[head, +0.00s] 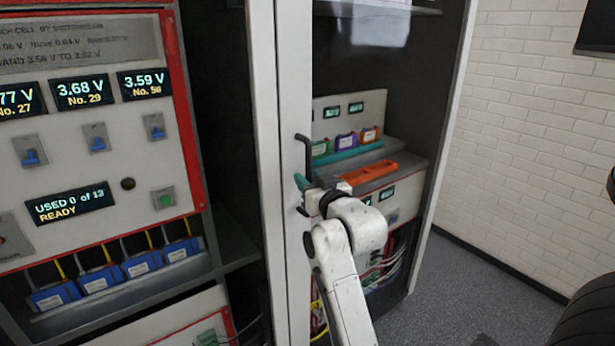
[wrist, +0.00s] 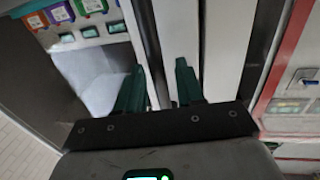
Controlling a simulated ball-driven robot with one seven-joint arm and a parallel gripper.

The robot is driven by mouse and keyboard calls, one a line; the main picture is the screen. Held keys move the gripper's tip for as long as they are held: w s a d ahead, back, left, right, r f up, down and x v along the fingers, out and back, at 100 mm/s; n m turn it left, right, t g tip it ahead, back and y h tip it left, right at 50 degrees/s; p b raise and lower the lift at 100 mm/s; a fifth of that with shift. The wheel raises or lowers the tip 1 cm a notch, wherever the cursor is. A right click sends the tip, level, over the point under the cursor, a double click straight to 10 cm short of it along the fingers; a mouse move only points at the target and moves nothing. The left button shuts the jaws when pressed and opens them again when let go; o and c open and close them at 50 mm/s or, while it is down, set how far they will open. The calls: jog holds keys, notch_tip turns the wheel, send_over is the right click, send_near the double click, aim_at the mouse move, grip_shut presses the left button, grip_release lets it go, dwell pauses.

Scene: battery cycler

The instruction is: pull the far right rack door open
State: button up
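The far right rack door (head: 297,90) has a white frame around a clear pane and looks shut, or nearly so, against the white post on its left. Its black bar handle (head: 304,150) stands upright on the left frame. My gripper (head: 302,183) is at the lower part of this handle, with its green fingertips close to it. In the wrist view my gripper (wrist: 160,88) has its two green fingers apart, in front of the white uprights.
Behind the pane are an orange tray (head: 369,173) and several coloured cells on a grey machine. A red-edged panel with voltage displays (head: 84,92) stands at the left. Grey floor (head: 470,290) is clear to the right, before a white brick wall (head: 535,130).

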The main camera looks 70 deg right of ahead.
jog(key=shift+w+d, duration=0.45)
grip_shut()
dwell(0.4)
